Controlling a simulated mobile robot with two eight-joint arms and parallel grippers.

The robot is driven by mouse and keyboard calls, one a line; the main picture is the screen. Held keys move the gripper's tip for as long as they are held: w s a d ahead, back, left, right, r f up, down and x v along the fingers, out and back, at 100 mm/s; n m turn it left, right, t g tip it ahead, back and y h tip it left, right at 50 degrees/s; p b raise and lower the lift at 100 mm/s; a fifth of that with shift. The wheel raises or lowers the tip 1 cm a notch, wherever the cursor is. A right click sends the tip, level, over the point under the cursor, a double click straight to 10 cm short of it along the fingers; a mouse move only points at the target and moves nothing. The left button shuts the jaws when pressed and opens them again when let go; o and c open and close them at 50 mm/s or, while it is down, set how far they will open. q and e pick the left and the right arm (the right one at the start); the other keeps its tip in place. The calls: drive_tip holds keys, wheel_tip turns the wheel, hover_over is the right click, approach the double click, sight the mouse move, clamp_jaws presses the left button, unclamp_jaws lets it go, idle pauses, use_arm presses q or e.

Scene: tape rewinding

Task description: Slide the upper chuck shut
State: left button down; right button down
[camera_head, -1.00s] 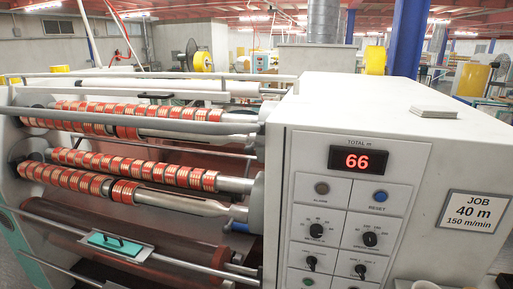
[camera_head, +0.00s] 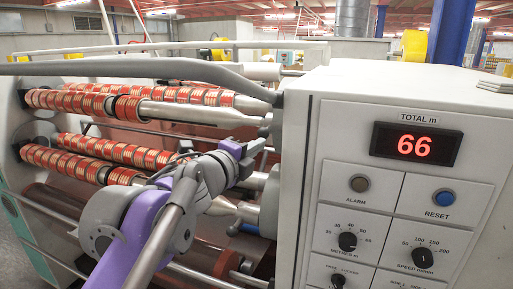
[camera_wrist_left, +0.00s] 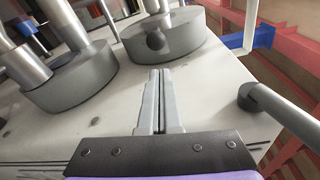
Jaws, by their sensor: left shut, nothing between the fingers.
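The upper chuck (camera_head: 276,124) is a grey round piece at the right end of the upper shafts, against the side of the white cabinet. The lower chuck (camera_head: 269,205) sits below it, partly behind my arm. My left gripper (camera_head: 265,147) is shut and empty, close to the upper chuck in the head view. In the left wrist view its closed fingers (camera_wrist_left: 160,98) point at a grey disc with a round knob (camera_wrist_left: 156,41); a small gap seems to remain, though contact is hard to judge. My right gripper is out of view.
Shafts carrying red tape rolls (camera_head: 60,100) run left of the chucks. A grey rail (camera_head: 150,70) crosses above them. The white cabinet (camera_head: 340,95) stands right, its red display (camera_head: 416,145) reading 66. In the wrist view another grey disc (camera_wrist_left: 68,82) lies left.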

use_arm(q)
drive_tip(key=x, duration=0.7)
drive_tip(key=shift+w, duration=0.3)
drive_tip(key=a, duration=0.1)
drive_tip(key=w+a, duration=0.1)
drive_tip(key=a, duration=0.1)
drive_tip(key=a+p, duration=0.1)
drive_tip(key=a, duration=0.1)
drive_tip(key=shift+w+a, duration=0.15)
drive_tip(key=shift+w, duration=0.2)
